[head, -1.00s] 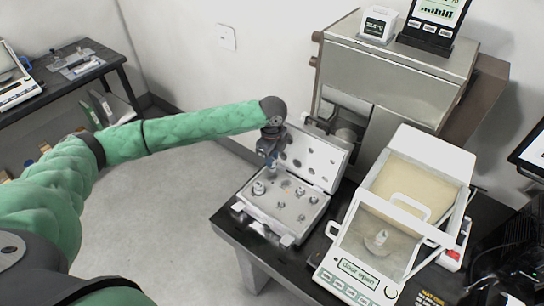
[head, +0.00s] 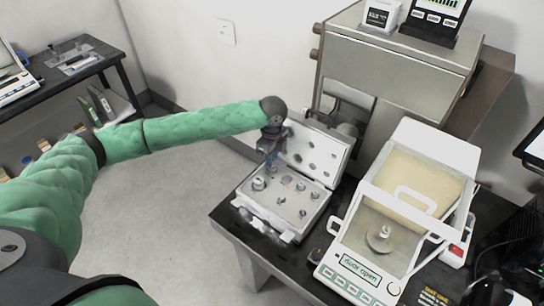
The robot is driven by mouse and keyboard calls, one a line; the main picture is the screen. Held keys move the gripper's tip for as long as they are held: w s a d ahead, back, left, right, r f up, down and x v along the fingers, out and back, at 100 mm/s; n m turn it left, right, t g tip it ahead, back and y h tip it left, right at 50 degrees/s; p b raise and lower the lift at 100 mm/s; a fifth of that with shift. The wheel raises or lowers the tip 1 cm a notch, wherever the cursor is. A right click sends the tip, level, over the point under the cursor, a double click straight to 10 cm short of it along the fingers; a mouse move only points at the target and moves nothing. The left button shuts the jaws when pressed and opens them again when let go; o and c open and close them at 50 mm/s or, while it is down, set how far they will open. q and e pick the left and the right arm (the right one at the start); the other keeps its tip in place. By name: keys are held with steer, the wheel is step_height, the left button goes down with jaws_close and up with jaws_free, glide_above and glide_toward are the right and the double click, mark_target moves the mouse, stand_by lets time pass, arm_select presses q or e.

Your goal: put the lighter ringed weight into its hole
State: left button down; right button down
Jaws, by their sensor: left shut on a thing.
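The open weight case (head: 262,222) lies on the dark table with several metal weights standing in its tray. A larger knobbed weight (head: 258,184) stands at its left. My left gripper (head: 271,165) points down over the back left of the tray, close above it. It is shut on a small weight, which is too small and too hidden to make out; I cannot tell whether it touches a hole. Another weight (head: 384,232) stands on the pan inside the balance (head: 349,287). I cannot tell the rings on any weight. My right gripper is not in view.
The case's raised lid (head: 335,151) stands just behind and right of my left gripper. The balance, its display reading "door open", stands to the right. A large metal unit (head: 400,60) stands behind. A second table (head: 75,75) is at the far left.

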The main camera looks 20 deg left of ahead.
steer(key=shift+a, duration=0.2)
arm_select(q)
steer(key=shift+r, duration=0.1)
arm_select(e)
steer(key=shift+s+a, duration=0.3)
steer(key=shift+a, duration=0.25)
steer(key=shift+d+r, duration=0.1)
arm_select(q)
steer(key=shift+p, duration=0.45)
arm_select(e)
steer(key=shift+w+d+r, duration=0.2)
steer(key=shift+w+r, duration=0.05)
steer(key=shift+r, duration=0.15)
